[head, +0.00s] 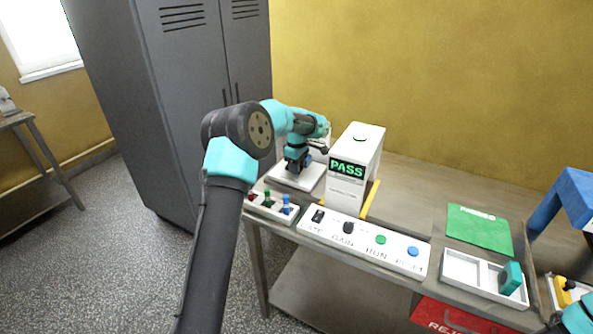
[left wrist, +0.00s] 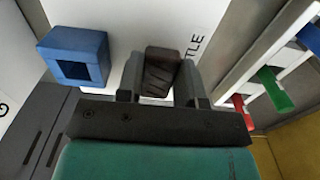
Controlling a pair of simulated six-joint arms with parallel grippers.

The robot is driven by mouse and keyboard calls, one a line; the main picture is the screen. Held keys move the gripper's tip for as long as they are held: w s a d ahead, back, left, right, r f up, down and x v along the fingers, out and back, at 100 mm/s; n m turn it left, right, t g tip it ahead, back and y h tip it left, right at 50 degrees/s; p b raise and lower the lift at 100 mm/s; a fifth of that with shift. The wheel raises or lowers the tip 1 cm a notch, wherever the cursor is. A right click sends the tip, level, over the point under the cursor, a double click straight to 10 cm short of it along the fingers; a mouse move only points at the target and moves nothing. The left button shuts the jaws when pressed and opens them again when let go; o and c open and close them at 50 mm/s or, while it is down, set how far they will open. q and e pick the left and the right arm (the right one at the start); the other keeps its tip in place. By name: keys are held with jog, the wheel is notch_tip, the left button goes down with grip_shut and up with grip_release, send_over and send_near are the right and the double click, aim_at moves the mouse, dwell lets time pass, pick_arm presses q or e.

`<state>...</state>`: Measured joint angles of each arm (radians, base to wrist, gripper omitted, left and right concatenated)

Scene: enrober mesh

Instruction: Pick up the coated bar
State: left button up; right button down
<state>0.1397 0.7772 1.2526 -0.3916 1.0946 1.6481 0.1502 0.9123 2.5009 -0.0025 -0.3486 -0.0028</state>
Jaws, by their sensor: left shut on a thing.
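The coated bar (left wrist: 161,68) is a dark brown ridged block in the left wrist view. My left gripper (left wrist: 157,84) is shut on it, with one finger on each side. The bar is over or on a white plate marked with letters ending in "TLE"; I cannot tell whether it touches the plate. In the head view my left gripper (head: 295,166) points down over the white plate (head: 283,178), and the bar is hidden there. Only a teal part of my right arm shows at the lower right corner; its gripper is out of view.
A white box with a green "PASS" display (head: 348,168) stands right of the plate. In front are a rack of coloured pegs (head: 270,207) and a button panel (head: 362,243). A blue hollow block (left wrist: 75,58) is beside the gripper. A green mat (head: 478,230) and white tray (head: 462,268) lie right.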

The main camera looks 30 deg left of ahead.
pick_arm(q)
notch_tip(320, 180, up, 8)
jog(key=shift+r, duration=0.15)
dwell(0.6)
